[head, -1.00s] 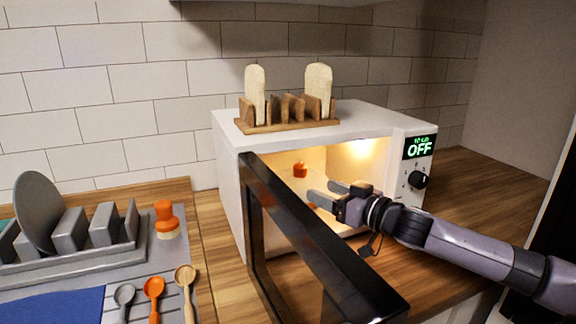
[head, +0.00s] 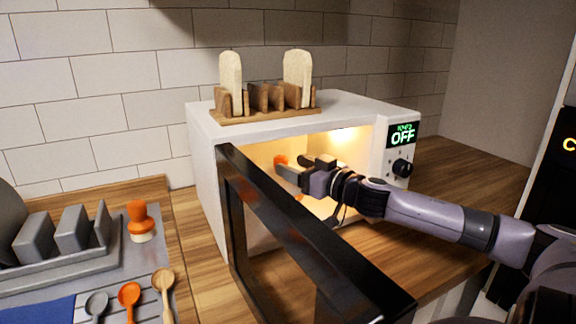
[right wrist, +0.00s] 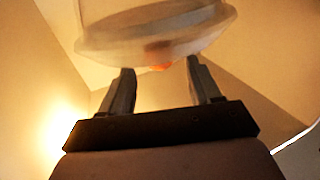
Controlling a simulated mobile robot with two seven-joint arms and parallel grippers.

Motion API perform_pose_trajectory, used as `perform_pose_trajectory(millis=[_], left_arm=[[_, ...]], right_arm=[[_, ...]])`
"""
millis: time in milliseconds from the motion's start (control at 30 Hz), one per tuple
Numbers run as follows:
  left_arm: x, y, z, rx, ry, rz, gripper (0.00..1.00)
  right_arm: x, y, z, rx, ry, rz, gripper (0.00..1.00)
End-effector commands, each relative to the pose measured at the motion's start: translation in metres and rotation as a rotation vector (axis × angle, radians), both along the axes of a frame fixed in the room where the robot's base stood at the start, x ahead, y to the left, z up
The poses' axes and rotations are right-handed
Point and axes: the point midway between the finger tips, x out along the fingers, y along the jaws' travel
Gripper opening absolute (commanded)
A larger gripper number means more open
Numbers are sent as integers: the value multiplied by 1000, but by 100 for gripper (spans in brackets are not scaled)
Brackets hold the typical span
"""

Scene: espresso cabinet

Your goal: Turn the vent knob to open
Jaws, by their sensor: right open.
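Inside the open microwave, a small orange knob (head: 281,160) shows near the fingertips of my right gripper (head: 281,173). In the right wrist view, a bit of orange (right wrist: 161,67) shows between the two fingertips (right wrist: 160,68), at the lower edge of a pale, see-through rounded cover (right wrist: 150,30). The fingers are spread apart with a gap between them. I cannot tell whether they touch the knob or which way the knob is turned. A second orange spot (head: 299,197) shows lower down, mostly hidden by my right gripper. My left gripper is out of view.
The microwave (head: 205,190) is lit inside, and its black door (head: 300,235) stands open in front of my right arm. A control dial (head: 403,168) sits below the OFF display (head: 404,134). A toast rack (head: 265,110) stands on top. Spoons (head: 130,293) lie on the left.

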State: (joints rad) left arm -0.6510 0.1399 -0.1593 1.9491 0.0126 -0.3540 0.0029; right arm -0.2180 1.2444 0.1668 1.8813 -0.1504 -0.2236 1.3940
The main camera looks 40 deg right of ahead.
Motion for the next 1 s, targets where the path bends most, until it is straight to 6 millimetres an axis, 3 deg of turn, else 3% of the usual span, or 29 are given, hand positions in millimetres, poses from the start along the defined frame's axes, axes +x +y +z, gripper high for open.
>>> perform_pose_trajectory(millis=[500, 1000], left_arm=[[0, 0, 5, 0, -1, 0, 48], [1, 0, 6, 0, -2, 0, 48]], right_arm=[[25, 0, 2, 0, -2, -2, 63], [29, 0, 0, -2, 1, 0, 63]])
